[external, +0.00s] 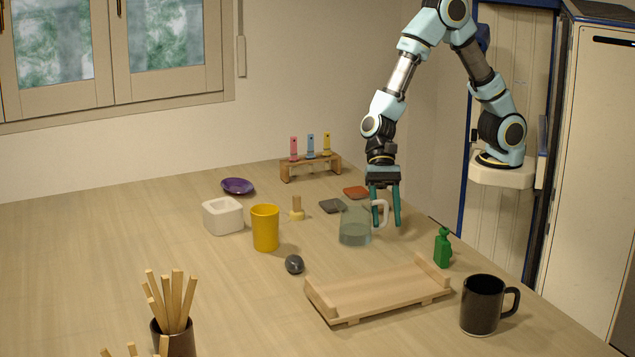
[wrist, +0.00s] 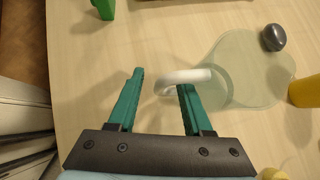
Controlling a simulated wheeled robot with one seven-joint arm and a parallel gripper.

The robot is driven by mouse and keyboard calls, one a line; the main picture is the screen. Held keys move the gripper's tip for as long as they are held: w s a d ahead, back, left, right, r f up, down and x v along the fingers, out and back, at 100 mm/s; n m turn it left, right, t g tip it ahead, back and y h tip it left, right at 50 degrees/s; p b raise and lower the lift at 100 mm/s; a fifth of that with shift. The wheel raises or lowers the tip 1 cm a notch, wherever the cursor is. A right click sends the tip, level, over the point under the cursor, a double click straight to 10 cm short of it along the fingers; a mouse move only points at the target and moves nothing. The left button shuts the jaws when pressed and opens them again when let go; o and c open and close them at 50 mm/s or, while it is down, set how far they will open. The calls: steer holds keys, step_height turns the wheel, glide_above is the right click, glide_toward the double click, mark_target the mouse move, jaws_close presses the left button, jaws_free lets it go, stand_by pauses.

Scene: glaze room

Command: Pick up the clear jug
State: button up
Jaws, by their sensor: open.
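The clear jug (external: 354,226) stands upright on the table, greenish and see-through, with a white handle (external: 380,212) on its right side. In the wrist view the jug (wrist: 240,75) lies right of centre, and its white handle (wrist: 185,77) reaches left toward the fingers. My gripper (external: 385,222) has green fingers, open and pointing down at the handle side of the jug. In the wrist view my gripper (wrist: 160,80) has the handle's end between or just beyond its fingertips, nearer the right finger. I cannot tell whether they touch.
A wooden tray (external: 380,295) lies in front of the jug, with a green bottle (external: 443,248) and a black mug (external: 482,304) to the right. A yellow cup (external: 265,228) and a dark stone (external: 294,264) are left. Coloured tiles (external: 332,206) lie behind.

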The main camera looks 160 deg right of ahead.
steer(key=shift+x, duration=1.35)
steer(key=shift+c, duration=0.2)
jaws_close()
